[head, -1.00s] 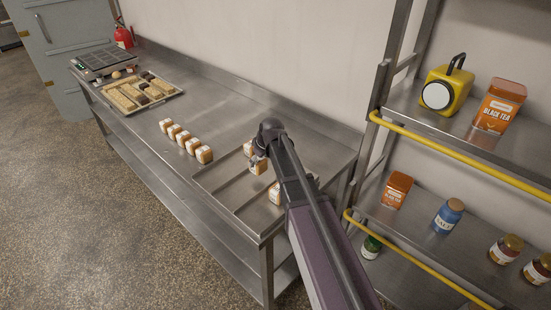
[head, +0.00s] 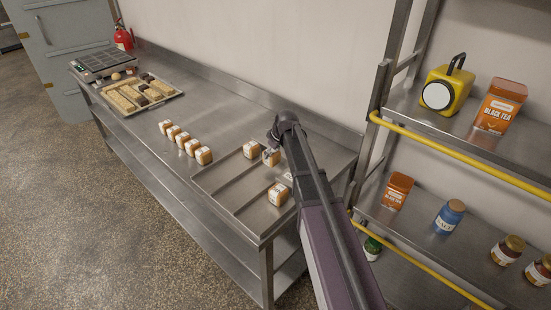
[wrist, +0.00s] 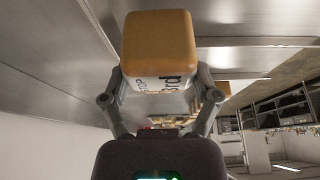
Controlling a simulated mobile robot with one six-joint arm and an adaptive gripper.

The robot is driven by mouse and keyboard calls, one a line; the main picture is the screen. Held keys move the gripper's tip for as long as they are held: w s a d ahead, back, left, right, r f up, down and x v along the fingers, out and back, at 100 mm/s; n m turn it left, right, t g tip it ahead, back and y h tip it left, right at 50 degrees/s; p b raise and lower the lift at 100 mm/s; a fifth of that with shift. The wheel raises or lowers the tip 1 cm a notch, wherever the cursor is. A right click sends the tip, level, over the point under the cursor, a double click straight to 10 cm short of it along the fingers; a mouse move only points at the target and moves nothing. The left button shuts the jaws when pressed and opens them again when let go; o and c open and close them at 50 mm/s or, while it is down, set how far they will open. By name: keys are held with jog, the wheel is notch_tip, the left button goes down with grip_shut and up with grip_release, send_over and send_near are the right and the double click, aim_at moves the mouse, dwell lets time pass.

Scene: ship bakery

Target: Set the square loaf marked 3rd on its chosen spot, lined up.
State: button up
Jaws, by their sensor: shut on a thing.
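The square loaf marked 3rd (wrist: 158,40) fills the top middle of the wrist view, golden brown with a white band reading "rd" and "TOP". My gripper (wrist: 160,88) is shut on it, one finger at each side. In the head view the held loaf (head: 271,157) hangs under my gripper (head: 273,144), over the back part of the shallow metal tray (head: 222,182); I cannot tell whether it touches the tray. One loaf (head: 251,149) stands just left of it, and another loaf (head: 278,194) stands nearer the front. My arm hides part of the tray's right side.
A row of several similar loaves (head: 186,142) stands on the steel counter (head: 215,115) left of the tray. Farther left are a tray of bars (head: 140,92) and a scale (head: 97,60). A shelf rack with a yellow rail (head: 460,153) stands close on the right.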

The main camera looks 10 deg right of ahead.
jog(key=shift+w+d+f+b, duration=0.15)
jog(key=shift+d+f+b, duration=0.05)
jog(key=shift+f+b, duration=0.3)
jog(key=shift+w+d+f+b, duration=0.1)
jog(key=shift+d+f+b, duration=0.05)
jog(key=shift+f+b, duration=1.15)
jog(key=shift+f, duration=0.05)
jog(key=shift+f, duration=0.15)
jog(key=o, duration=1)
jog(key=shift+r, duration=0.2)
jog(key=p+v, duration=0.2)
jog(key=shift+s+r+p, duration=0.1)
jog(key=shift+r+p, duration=0.2)
jog(key=shift+r, duration=0.05)
jog(key=p+v, duration=0.8)
jog(key=v, duration=0.1)
jog(key=shift+r+p, duration=0.15)
jog(key=shift+p, duration=0.15)
jog(key=shift+s, duration=0.15)
